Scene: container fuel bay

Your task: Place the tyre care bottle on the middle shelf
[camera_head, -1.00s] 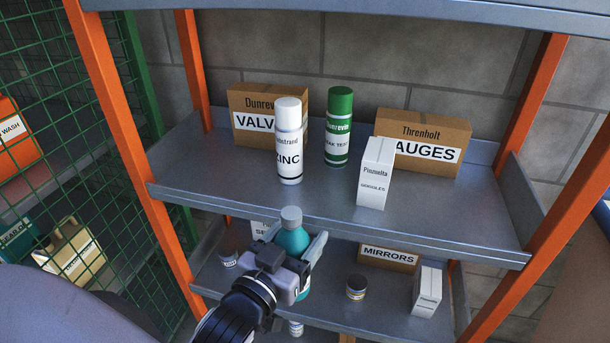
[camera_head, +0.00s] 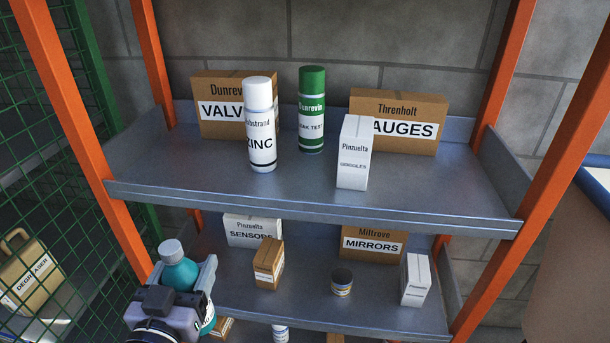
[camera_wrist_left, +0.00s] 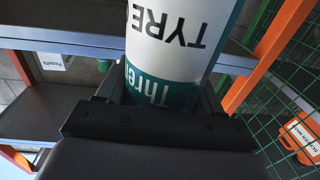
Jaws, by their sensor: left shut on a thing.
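The tyre care bottle (camera_head: 178,268) is teal with a grey cap and a white label. My left gripper (camera_head: 190,290) is shut on it at the lower left of the head view, in front of the left end of the middle shelf (camera_head: 300,299). In the left wrist view the bottle (camera_wrist_left: 180,50) fills the jaws, with "TYRE" upside down on its label. The bottle's lower part is mostly hidden by the gripper in the head view. My right gripper is not in view.
The middle shelf holds a sensors box (camera_head: 252,230), a small brown box (camera_head: 269,263), a mirrors box (camera_head: 372,244), a dark jar (camera_head: 342,282) and a white box (camera_head: 415,279). The upper shelf (camera_head: 420,194) overhangs it. An orange post (camera_head: 128,225) and green mesh (camera_head: 60,190) stand left.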

